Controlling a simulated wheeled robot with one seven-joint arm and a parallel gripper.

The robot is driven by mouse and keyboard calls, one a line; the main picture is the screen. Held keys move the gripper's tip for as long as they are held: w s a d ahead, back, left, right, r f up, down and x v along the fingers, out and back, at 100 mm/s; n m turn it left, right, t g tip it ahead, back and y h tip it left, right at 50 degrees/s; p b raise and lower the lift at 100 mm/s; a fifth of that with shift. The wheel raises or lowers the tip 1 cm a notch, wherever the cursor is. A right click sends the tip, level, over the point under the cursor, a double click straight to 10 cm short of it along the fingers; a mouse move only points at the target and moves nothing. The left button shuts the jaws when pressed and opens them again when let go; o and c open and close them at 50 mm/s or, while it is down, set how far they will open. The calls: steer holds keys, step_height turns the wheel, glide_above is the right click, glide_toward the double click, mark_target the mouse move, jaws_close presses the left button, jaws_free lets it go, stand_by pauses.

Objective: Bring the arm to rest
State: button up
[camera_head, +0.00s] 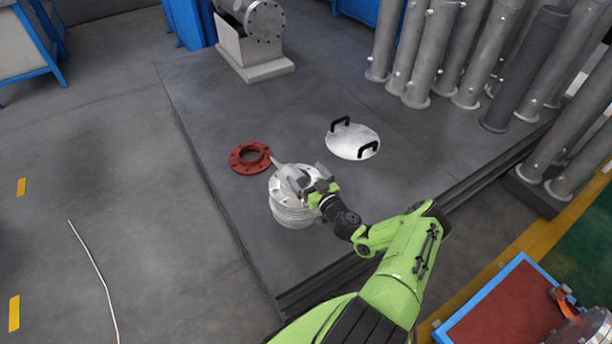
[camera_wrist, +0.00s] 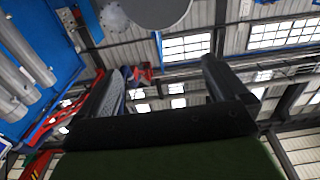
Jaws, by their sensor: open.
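My green and black arm reaches over the grey platform from the lower right in the head view. My gripper (camera_head: 287,172) is over the silver flanged shell (camera_head: 293,215), hiding part of its top. Whether it touches the shell cannot be told. In the wrist view the two dark fingers of my gripper (camera_wrist: 163,68) stand wide apart with nothing between them. That view looks out across the hall, and the shell does not show there.
A red flange ring (camera_head: 242,165) lies left of the shell. A round white lid (camera_head: 346,146) with two black handles lies to the right. Several grey pipes (camera_head: 432,55) stand at the back right. A grey machine (camera_head: 262,72) stands behind. The platform's left part is clear.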

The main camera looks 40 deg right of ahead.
steer(key=s+p, duration=0.2)
steer(key=s, duration=0.9)
steer(key=shift+s+a+f, duration=0.15)
steer(key=shift+s+a, duration=0.05)
steer(key=shift+a, duration=0.1)
steer(key=w+a+r+n+g+y+p, duration=0.3)
steer(key=a+r+n+g+y+p, duration=0.2)
steer(key=a+r+n+g+y, duration=0.75)
steer(key=s+a+r+m+g+h+p, duration=0.1)
steer(key=s+a+r+m+h, duration=0.2)
steer(key=r, duration=0.5)
steer(key=s+a+r+m+g+h+p, duration=0.1)
steer(key=s+a+r+h+p, duration=0.1)
steer(key=a+r+h, duration=0.45)
steer(key=s+r+m+t+h+p, duration=0.2)
steer(key=s+r+m, duration=0.6)
steer(key=s+r, duration=0.8)
steer(key=shift+s+a+r+p, duration=0.25)
steer(key=shift+a+r+p, duration=0.15)
steer(key=shift+r+p, duration=0.45)
